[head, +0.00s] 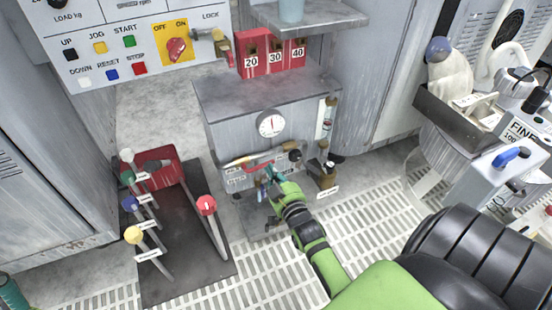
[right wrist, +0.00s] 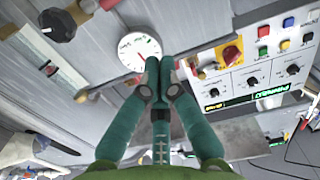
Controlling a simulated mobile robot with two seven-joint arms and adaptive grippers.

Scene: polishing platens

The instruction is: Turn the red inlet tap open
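A narrow red bar (head: 262,160), which looks like the red tap's handle, lies across the front of the grey cabinet (head: 225,130), below the round gauge (head: 271,123). My right gripper (head: 270,174) is just below and in front of it in the head view and partly covers that area. In the right wrist view the two teal fingers of my right gripper (right wrist: 161,64) are together at the tips, close below the gauge (right wrist: 139,52). I see nothing held between them. Contact with the tap cannot be told. My left gripper is not clearly in view.
A dark knob (head: 293,154) and a brass-coloured fitting (head: 326,170) are right of the bar. A stand with coloured knobs (head: 185,245) is on the left. A control panel (head: 110,62) and red numbered blocks (head: 252,60) are above. Grated floor (head: 360,215) lies around.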

